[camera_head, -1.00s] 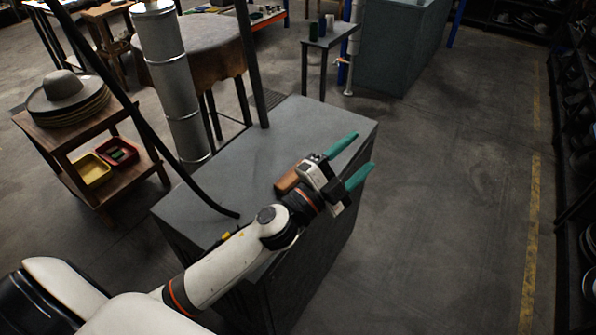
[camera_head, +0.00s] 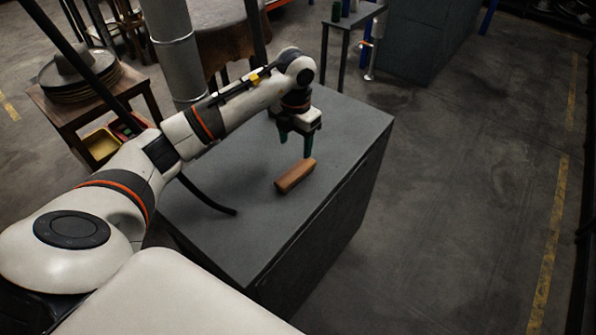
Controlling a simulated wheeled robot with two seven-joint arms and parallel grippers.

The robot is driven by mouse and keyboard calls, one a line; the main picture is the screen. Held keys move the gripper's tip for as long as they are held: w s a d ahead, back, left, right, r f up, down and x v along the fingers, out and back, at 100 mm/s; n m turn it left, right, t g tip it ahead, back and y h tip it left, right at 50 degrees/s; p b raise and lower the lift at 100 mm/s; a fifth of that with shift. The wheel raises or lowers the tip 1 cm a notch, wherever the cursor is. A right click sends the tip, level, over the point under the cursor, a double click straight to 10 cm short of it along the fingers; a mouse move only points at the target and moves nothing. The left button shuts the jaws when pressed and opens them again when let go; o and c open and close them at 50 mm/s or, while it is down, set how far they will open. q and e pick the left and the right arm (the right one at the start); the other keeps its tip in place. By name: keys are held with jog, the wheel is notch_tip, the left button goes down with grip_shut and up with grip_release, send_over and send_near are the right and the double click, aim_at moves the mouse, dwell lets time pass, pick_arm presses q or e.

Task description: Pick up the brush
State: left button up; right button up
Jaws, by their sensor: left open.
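The brush (camera_head: 295,176) is a brown, wooden-looking block lying on the grey top of the cabinet (camera_head: 345,118), right of its middle. My left gripper (camera_head: 296,148) points down with its green fingers apart, just behind the brush in the picture. The fingers hold nothing, and I see a gap between them and the brush, though their exact height is hard to tell. My right gripper is not in view.
A black bent rod (camera_head: 208,199) reaches over the cabinet top's left part. A grey pipe (camera_head: 175,55) stands behind. Open floor (camera_head: 455,190) lies to the right.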

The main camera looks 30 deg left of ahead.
pick_arm(q)
jog(key=p, duration=0.1)
send_over(296, 171)
notch_tip(296, 171, down, 6)
jog(key=shift+r, duration=0.2)
jog(key=shift+f, duration=0.4)
notch_tip(296, 171, down, 4)
jog(key=shift+f+p, duration=0.2)
jog(key=shift+p, duration=0.5)
jog(key=shift+c, duration=0.3)
